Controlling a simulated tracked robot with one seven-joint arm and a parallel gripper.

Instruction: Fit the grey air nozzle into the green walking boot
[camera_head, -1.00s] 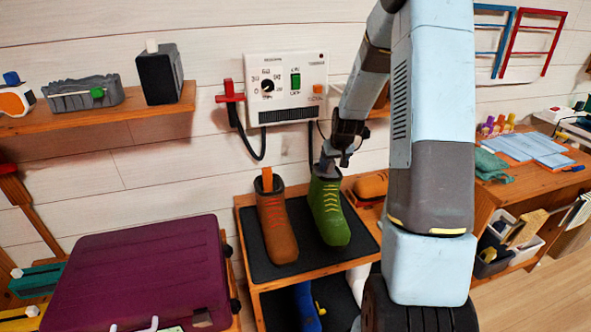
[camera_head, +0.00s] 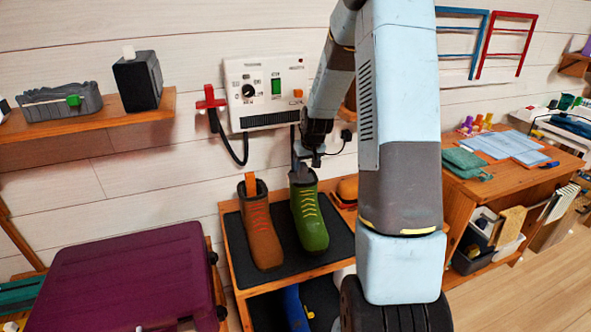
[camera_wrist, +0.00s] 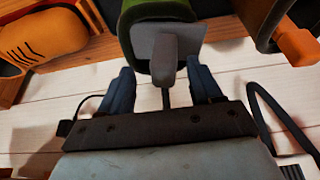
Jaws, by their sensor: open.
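The green walking boot (camera_head: 309,222) stands upright on the dark mat of a low wooden stand, its opening upward. In the wrist view its green rim (camera_wrist: 135,14) is at the top centre. The grey air nozzle (camera_wrist: 166,62) shows there as a grey block at the boot's opening with a rounded stem pointing toward me. It also shows as a grey bit at the boot top in the head view (camera_head: 303,176). How deep it sits is hidden. My gripper (camera_wrist: 162,80) is open just above the boot, one finger on each side of the stem, with gaps visible.
A brown boot (camera_head: 262,232) with an orange insert stands close left of the green one. An orange-brown item (camera_head: 347,190) is close right. A white control box (camera_head: 268,90) with hanging cables is on the wall behind. A purple case (camera_head: 125,280) is at lower left.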

